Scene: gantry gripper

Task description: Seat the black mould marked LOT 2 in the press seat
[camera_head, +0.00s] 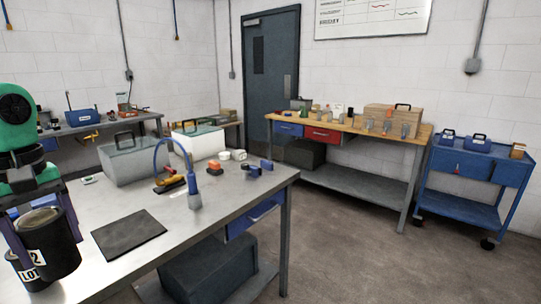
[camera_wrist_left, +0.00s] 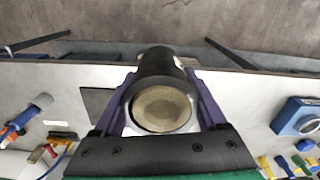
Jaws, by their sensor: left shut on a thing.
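The black mould marked LOT 2 (camera_head: 58,250) is a dark cylinder at the lower left of the head view, with white label patches reading LOT and 2. My left gripper (camera_head: 42,228) has its purple fingers shut on the mould's sides. In the left wrist view the mould (camera_wrist_left: 165,62) sits between the fingers of my left gripper (camera_wrist_left: 168,92), and its round tan top face shows. Whether its base touches the bench cannot be told. I cannot make out the press seat for certain in either view. My right gripper is not in view.
The grey bench (camera_head: 180,230) carries a dark flat mat (camera_head: 128,232) beside the mould. A grey toolbox (camera_head: 135,162), a white box (camera_head: 198,143) and a blue hosed tool (camera_head: 192,185) stand behind it. A blue device (camera_wrist_left: 296,117) lies at the wrist view's right.

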